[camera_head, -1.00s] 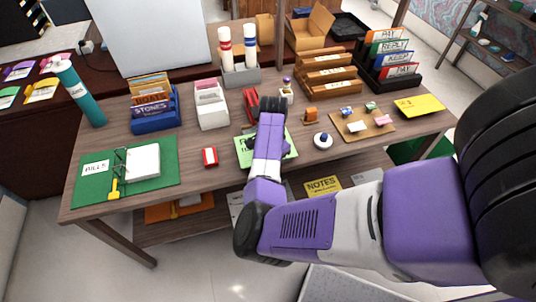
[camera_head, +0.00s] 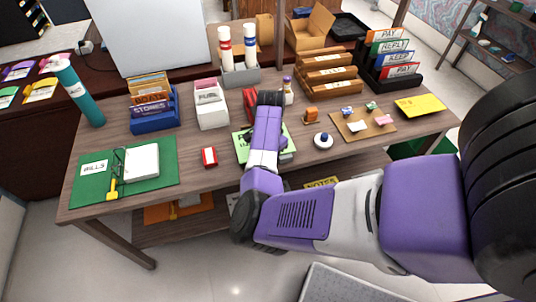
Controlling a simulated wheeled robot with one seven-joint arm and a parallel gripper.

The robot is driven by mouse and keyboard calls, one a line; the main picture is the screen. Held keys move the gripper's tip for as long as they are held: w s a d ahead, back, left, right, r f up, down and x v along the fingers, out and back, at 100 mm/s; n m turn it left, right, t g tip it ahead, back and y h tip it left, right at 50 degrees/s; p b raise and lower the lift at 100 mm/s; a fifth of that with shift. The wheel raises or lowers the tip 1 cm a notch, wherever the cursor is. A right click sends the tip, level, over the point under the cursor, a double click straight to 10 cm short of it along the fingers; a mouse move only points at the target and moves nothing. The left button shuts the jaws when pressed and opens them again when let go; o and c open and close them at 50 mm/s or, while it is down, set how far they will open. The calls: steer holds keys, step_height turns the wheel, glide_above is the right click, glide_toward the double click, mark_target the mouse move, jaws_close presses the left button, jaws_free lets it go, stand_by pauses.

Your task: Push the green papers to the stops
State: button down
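The green papers (camera_head: 241,146) lie on the desk at its middle, with dark printing on the left part. My arm crosses over them and hides much of their middle. My gripper (camera_head: 268,98) is at the far side of the papers, beside a red object (camera_head: 249,104). Its fingers are dark and too small and covered to tell open from shut. I cannot make out separate stops; the red object stands just past the papers' far edge, partly hidden by my gripper.
A white file box (camera_head: 211,111) and blue file box (camera_head: 155,115) stand left. A grey holder with two tubes (camera_head: 240,75) stands behind. A small bottle (camera_head: 288,90) is close right of my gripper. A red box (camera_head: 209,157) and a round white item (camera_head: 323,140) flank the papers.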

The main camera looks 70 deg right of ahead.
steer(key=shift+w+d+b, duration=0.3)
steer(key=shift+w+d, duration=0.15)
steer(key=shift+d, duration=0.05)
steer(key=shift+s+a+p, duration=0.15)
steer(key=shift+a+p, duration=0.05)
steer(key=shift+p, duration=0.1)
steer(key=shift+s+a+p, duration=0.25)
steer(key=shift+a+p, duration=0.05)
steer(key=shift+p, duration=0.05)
steer(key=shift+a, duration=0.1)
step_height(320, 180, up, 7)
steer(key=p, duration=0.4)
steer(key=shift+p, duration=0.35)
stand_by(0.6)
steer(key=shift+s, duration=0.1)
stand_by(0.4)
